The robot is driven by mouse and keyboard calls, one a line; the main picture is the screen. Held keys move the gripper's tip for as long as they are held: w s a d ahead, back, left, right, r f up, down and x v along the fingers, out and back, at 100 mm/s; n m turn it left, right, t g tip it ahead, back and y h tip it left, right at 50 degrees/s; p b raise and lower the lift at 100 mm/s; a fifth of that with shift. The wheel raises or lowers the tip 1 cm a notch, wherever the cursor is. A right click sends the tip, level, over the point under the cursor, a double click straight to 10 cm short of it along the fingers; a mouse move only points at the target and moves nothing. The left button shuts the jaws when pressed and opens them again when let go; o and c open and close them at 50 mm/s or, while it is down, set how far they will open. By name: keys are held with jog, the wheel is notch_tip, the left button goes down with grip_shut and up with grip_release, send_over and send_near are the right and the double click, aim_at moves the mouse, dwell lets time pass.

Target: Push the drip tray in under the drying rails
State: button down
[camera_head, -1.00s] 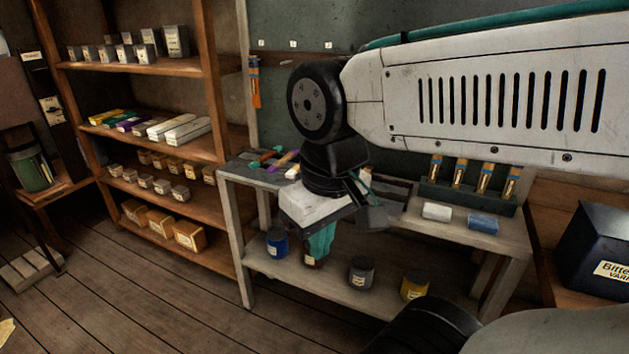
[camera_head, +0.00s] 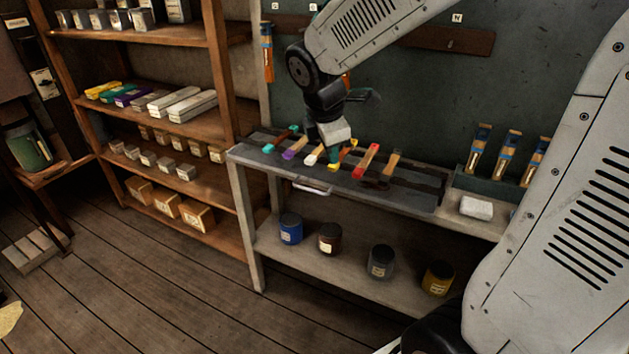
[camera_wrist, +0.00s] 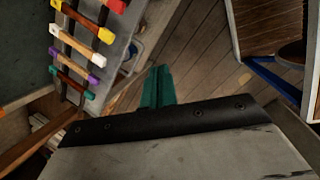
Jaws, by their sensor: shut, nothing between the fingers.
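The drip tray (camera_head: 287,168) is a flat grey sheet on the bench top, with a pale bar handle (camera_head: 312,188) at its front edge. I see no contact with the tray.
Several paint tins (camera_head: 381,262) stand on the bench's lower shelf. A white block (camera_head: 476,208) and a brush rack (camera_head: 487,183) are at the right. A wooden shelf unit (camera_head: 170,127) stands left.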

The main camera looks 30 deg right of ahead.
aim_at(314, 180)
jog(key=w+f+n, duration=0.8)
jog(key=w+n, duration=0.1)
jog(key=w, duration=0.2)
jog(key=shift+t+h, duration=0.3)
jog(key=x, duration=1)
jog(key=shift+f, duration=0.1)
jog(key=shift+a, duration=0.1)
